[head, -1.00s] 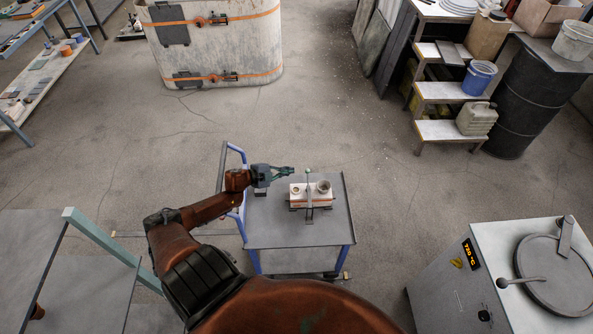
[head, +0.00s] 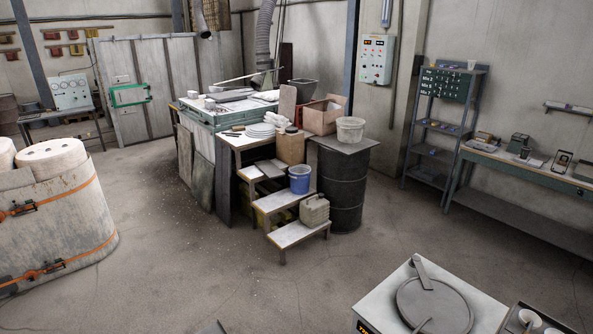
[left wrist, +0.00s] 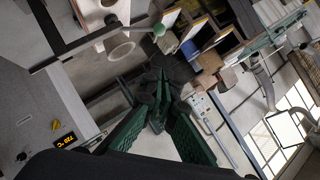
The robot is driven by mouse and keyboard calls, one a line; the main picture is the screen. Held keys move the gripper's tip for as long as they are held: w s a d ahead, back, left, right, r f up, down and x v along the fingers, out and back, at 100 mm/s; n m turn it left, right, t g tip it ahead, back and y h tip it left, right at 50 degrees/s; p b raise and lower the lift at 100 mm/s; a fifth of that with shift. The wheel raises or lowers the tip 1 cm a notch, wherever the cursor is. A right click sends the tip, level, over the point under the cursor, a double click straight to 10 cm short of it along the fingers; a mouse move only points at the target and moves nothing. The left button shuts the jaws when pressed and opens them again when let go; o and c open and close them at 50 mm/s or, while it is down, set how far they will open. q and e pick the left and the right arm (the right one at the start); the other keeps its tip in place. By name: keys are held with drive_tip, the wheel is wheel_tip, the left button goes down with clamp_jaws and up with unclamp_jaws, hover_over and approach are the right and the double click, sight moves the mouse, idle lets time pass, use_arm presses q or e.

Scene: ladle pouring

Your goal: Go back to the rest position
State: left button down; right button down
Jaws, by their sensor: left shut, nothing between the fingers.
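My left gripper (left wrist: 160,95) shows in the left wrist view, its dark green fingers shut with nothing between them. Near it, at the upper left of that view, is a pale block (left wrist: 92,14) with a round grey ring or cup (left wrist: 120,50) beside it. The gripper looks apart from these. Neither gripper is visible in the head view, and my right gripper is in no current view.
A furnace (head: 385,298) with a round lid stands at the lower right; its side (left wrist: 40,110) fills the wrist view's left. A black drum (head: 346,190), a step stand (head: 297,235) and a large banded vessel (head: 60,225) stand around open floor (head: 200,280).

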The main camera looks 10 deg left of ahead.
use_arm(q)
drive_tip(key=s+d+f+n+g+y, duration=0.1)
drive_tip(key=s+d+f+n, duration=0.1)
drive_tip(key=d, duration=0.3)
drive_tip(key=s+d+f+n+y, duration=0.2)
drive_tip(key=d+n, duration=0.1)
drive_tip(key=d, duration=0.1)
drive_tip(key=s+d+r+n+g, duration=0.35)
drive_tip(key=s+d, duration=0.35)
drive_tip(key=s, duration=0.5)
drive_tip(key=s+d+r+n+g, duration=0.35)
drive_tip(key=s+d, duration=0.45)
drive_tip(key=s, duration=0.4)
wheel_tip(320, 180, down, 35)
drive_tip(key=s+g+b, duration=0.2)
drive_tip(key=b, duration=0.2)
drive_tip(key=s+f+m+g+b, duration=0.1)
drive_tip(key=s+f+b, duration=0.1)
drive_tip(key=s+f, duration=1.7)
drive_tip(key=shift+d+f+g+h, duration=0.3)
drive_tip(key=shift+d+f, duration=0.1)
